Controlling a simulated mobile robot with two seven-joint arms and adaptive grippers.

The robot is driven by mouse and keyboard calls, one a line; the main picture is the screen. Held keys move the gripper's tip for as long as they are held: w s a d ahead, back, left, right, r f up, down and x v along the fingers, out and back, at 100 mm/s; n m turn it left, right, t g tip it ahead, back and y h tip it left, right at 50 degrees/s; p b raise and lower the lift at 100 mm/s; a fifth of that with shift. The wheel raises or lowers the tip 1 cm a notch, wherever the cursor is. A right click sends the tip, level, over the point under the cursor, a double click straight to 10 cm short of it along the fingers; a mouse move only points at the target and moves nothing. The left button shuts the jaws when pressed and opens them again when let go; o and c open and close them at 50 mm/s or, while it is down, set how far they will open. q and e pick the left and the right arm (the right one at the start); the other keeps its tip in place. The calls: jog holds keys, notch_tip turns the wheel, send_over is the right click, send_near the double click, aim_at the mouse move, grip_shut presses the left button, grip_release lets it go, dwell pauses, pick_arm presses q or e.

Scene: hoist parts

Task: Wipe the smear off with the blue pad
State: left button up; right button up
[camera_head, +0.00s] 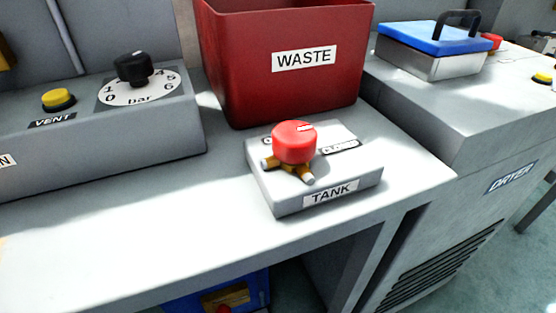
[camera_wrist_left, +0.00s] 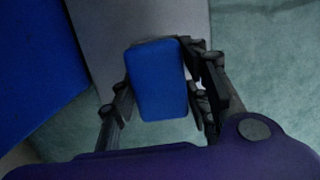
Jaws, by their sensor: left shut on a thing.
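The blue pad (camera_wrist_left: 158,80) is in the left wrist view, between the fingers of my left gripper (camera_wrist_left: 160,88). The gripper is shut on it. Below and around the pad I see a grey surface and greenish floor; I cannot tell how far the pad is from them. No gripper shows in the head view, and my right gripper is in neither view. I see no clear smear; only a faint yellowish tint shows at the far left edge of the bench in the head view.
A grey bench (camera_head: 120,240) carries a red WASTE bin (camera_head: 290,90), a TANK valve block (camera_head: 325,185) with a red knob (camera_head: 294,142), and a panel with a black dial knob (camera_head: 133,68) and yellow VENT button (camera_head: 58,99). A blue-lidded box (camera_head: 430,60) stands on the dryer (camera_head: 480,120).

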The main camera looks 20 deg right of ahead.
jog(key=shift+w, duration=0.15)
pick_arm(q)
jog(key=shift+s+r+p, duration=0.45)
jog(key=shift+s+p, duration=0.25)
jog(key=shift+p, duration=0.05)
jog(key=s+r+p, duration=0.3)
jog(key=s+p, duration=0.2)
jog(key=s, duration=0.2)
jog(key=shift+s+a+p, duration=0.15)
jog(key=shift+s+p, duration=0.2)
jog(key=shift+p, duration=0.05)
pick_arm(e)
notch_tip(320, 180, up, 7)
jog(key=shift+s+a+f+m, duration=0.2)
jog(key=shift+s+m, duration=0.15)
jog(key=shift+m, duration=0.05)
